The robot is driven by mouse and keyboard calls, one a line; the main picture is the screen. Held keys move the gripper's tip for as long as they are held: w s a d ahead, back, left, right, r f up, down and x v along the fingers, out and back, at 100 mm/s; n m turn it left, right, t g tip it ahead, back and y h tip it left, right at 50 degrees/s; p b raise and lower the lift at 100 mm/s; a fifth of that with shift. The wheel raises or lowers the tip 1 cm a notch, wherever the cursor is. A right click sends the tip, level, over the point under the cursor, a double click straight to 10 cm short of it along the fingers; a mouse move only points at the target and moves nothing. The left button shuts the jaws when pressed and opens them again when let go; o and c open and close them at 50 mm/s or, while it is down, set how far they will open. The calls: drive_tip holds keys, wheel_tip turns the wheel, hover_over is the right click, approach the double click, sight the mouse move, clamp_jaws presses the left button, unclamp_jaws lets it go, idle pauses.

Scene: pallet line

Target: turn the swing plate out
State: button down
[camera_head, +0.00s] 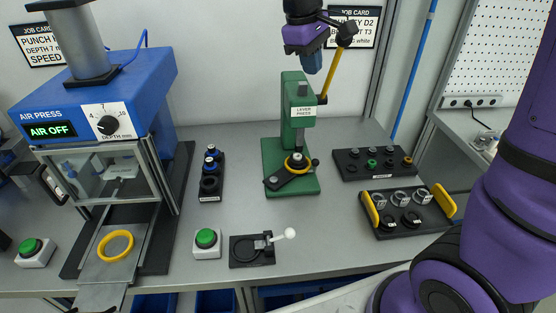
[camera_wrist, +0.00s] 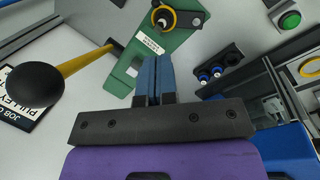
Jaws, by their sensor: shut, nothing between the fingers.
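The green lever press (camera_head: 294,128) stands at the middle back of the bench. Its dark swing plate (camera_head: 282,182) lies across the press base, under the ram, with a yellow ring (camera_head: 296,164) on it. In the wrist view the swing plate (camera_wrist: 188,18) shows at the top, beside the yellow ring. My gripper (camera_head: 312,66) is high, above and slightly right of the press column, apart from the plate. Its blue fingers (camera_wrist: 153,70) are together and empty. The press's yellow lever (camera_head: 331,75) stands up close beside my gripper, with a black knob (camera_wrist: 35,84).
The blue air press (camera_head: 100,100) stands left with a yellow ring on its tray. A black holder (camera_head: 211,190) with blue-topped parts stands left of the lever press. Two black trays (camera_head: 372,176) (camera_head: 412,232) lie right. A fixture with a white-knobbed handle (camera_head: 285,235) is in front.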

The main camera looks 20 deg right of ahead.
sight(285, 164)
drive_tip(key=w+a+f+n+h, duration=0.2)
drive_tip(key=w+a+f+n, duration=0.1)
drive_tip(key=f, duration=0.7)
drive_tip(key=w+a+f+n+g+h, duration=0.1)
drive_tip(key=w+a+f+n+h, duration=0.1)
drive_tip(key=w+a+f, duration=0.4)
drive_tip(key=w+a+f+n+g+h, duration=0.1)
drive_tip(key=w+a+f+n, duration=0.2)
drive_tip(key=w+f, duration=0.4)
wheel_tip(285, 164, down, 8)
drive_tip(key=shift+w+a+r+n+h, duration=0.1)
drive_tip(key=shift+w+a+n+h, duration=0.3)
drive_tip(key=shift+a, duration=0.5)
drive_tip(key=shift+s, duration=0.1)
drive_tip(key=x, duration=0.9)
drive_tip(key=shift+d, duration=0.1)
drive_tip(key=d, duration=0.2)
drive_tip(key=s+d, duration=0.1)
drive_tip(key=d, duration=0.1)
drive_tip(key=shift+f, duration=0.3)
drive_tip(key=shift+d, duration=0.25)
drive_tip(key=shift+d, duration=0.1)
